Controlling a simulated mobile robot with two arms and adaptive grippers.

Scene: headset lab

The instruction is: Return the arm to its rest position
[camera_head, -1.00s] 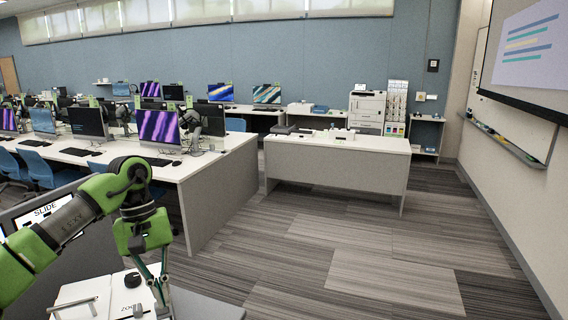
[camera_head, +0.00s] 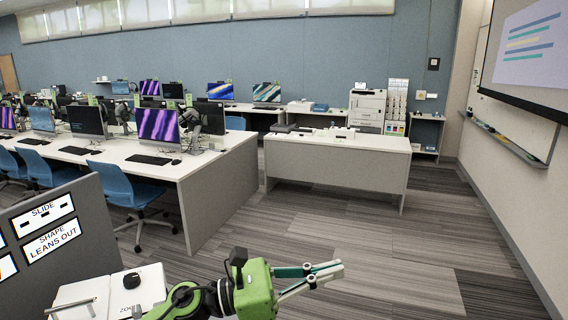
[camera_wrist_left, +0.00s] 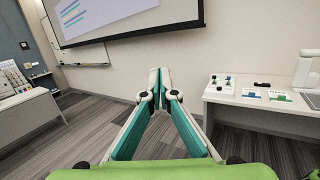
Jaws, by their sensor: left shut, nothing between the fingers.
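My left gripper (camera_head: 326,273) is at the bottom middle of the head view, stretched out to the right over the floor. Its fingers are shut and nothing is between them. In the left wrist view the gripper's two teal fingers (camera_wrist_left: 160,78) meet at their tips, pointing towards the wall below the screen. The green arm (camera_head: 254,290) enters along the bottom edge. My right gripper is not in view.
A grey panel with signs (camera_head: 62,250) and a white box with a black knob (camera_head: 150,295) stand at the lower left. A white table (camera_head: 340,160) stands ahead. A side table (camera_wrist_left: 265,108) with small items is right in the wrist view. Floor (camera_head: 370,235) between is clear.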

